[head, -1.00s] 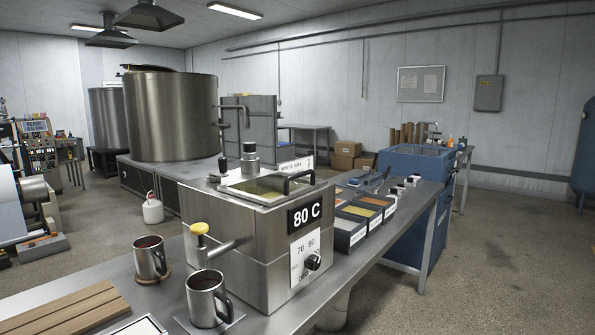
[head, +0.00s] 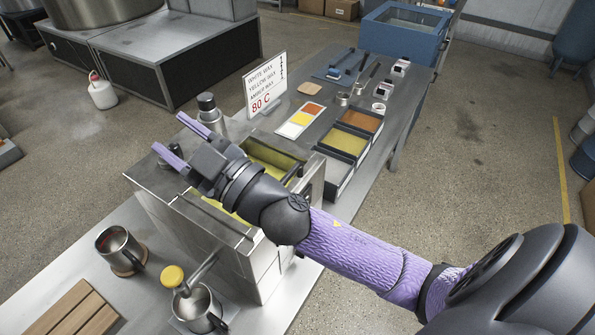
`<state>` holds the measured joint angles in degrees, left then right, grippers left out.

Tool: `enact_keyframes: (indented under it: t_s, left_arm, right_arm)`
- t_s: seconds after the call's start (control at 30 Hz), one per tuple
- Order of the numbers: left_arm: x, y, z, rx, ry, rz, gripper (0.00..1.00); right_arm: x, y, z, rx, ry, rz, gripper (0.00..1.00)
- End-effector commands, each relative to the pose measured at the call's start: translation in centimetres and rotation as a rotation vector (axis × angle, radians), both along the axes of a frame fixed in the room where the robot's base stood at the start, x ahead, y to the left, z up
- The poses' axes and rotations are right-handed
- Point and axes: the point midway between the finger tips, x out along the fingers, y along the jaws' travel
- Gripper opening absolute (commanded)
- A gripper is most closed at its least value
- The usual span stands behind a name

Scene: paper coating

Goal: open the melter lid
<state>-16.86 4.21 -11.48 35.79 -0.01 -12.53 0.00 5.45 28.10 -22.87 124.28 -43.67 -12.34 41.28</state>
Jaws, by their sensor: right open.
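The steel melter (head: 200,230) stands on the bench at the centre-left. Yellow wax (head: 275,160) shows at its top, on either side of my right arm. The dark lid handle (head: 295,172) shows at the right of the melter top. My arm hides much of the lid, and I cannot tell whether it sits shut. My right gripper (head: 180,142) is open and empty, its purple fingers apart and pointing to the upper left. It is above the far left part of the melter, to the left of the handle. My left gripper is not in view.
A capped steel cylinder (head: 207,108) rises behind the melter. Steel mugs (head: 120,248) stand at the front left, near a yellow-knobbed tap (head: 173,277). A sign (head: 265,84) and open wax trays (head: 342,143) occupy the bench behind and to the right.

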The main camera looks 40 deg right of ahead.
Motion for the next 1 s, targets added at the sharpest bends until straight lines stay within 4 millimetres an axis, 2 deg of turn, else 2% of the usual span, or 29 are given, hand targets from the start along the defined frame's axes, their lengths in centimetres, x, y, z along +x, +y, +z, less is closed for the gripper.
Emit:
enact_keyframes:
  t_s: [0.03, 0.07, 0.1, 0.17, 0.23, 0.27, 0.3, 0.4, 0.5, 0.57, 0.67, 0.9, 1.0]
  left_arm:
    - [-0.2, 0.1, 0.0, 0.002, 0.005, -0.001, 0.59]
    - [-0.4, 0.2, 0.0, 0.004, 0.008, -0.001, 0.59]
    - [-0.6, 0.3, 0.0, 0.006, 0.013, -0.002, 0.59]
    - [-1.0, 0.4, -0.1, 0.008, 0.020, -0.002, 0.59]
    - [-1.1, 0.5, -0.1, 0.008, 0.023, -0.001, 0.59]
    - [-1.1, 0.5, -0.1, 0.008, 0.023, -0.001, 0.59]
    - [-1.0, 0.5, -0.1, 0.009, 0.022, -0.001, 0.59]
    - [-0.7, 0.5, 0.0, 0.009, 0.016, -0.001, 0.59]
    - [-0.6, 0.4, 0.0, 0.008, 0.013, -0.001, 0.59]
    - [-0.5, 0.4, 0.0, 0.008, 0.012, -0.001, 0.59]
    - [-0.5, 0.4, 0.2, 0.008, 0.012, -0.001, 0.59]
    - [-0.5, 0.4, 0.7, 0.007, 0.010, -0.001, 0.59]
    - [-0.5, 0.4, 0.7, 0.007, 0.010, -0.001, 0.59]
  right_arm:
    - [-0.3, 2.2, 1.8, -0.109, -0.125, 0.152, 0.55]
    - [-0.9, 3.7, 2.3, -0.199, -0.188, 0.270, 0.55]
    - [-1.7, 5.4, 1.9, -0.353, -0.238, 0.437, 0.55]
    - [-2.4, 6.1, -0.5, -0.644, -0.209, 0.663, 0.55]
    - [-1.9, 3.2, -4.5, -0.998, -0.011, 0.816, 0.55]
    - [-1.4, 0.9, -5.9, -1.131, 0.110, 0.837, 0.55]
    - [-0.8, -2.5, -7.0, -1.277, 0.282, 0.830, 0.55]
    - [-0.2, -10.5, -7.6, -1.494, 0.681, 0.716, 0.55]
    - [-0.5, -15.2, -6.9, -1.562, 0.923, 0.605, 0.55]
    - [-0.7, -16.4, -6.9, -1.574, 0.990, 0.572, 0.55]
    - [-0.6, -16.6, -8.4, -1.577, 1.014, 0.567, 0.55]
    - [0.4, -16.0, -14.0, -1.578, 1.006, 0.571, 0.55]
    - [0.8, -15.9, -15.5, -1.578, 1.003, 0.571, 0.55]
